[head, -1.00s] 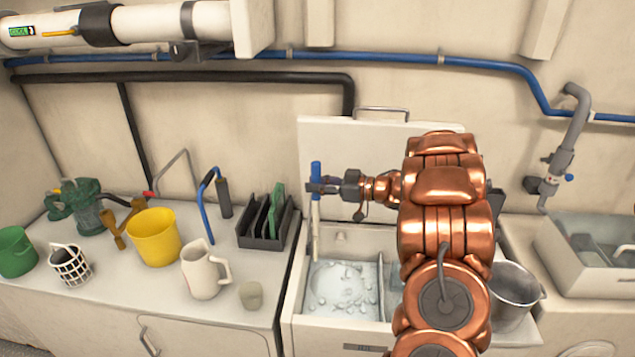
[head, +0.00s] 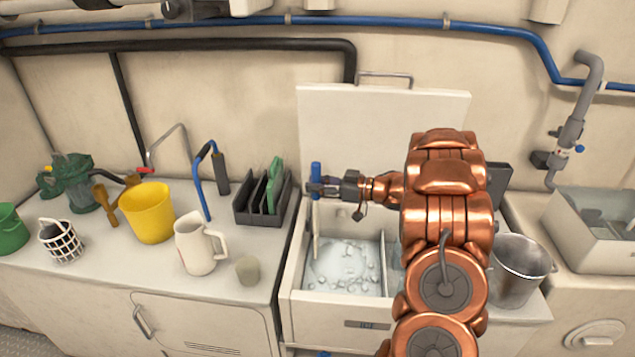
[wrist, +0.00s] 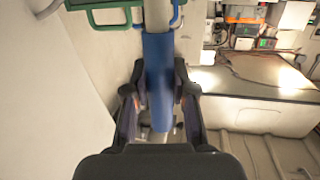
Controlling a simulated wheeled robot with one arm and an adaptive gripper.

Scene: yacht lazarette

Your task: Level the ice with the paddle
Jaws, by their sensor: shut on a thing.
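My gripper (head: 322,188) is shut on the blue handle (head: 316,168) of the paddle, which stands about upright. The handle also shows between the fingers in the wrist view (wrist: 158,70). The paddle's pale shaft (head: 316,222) runs down into the left compartment of the open ice chest (head: 300,308), by its left wall. Its lower end is hard to make out against the ice. The ice (head: 340,270) is a pale layer with loose lumps, mostly toward the middle and right of that compartment. My arm hides most of the chest's right part.
The chest's raised lid (head: 385,110) stands behind my gripper. On the left counter are a white jug (head: 197,243), a yellow bucket (head: 148,212), a small cup (head: 249,271) and a dark rack (head: 262,212). A metal pot (head: 520,270) stands right of my arm.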

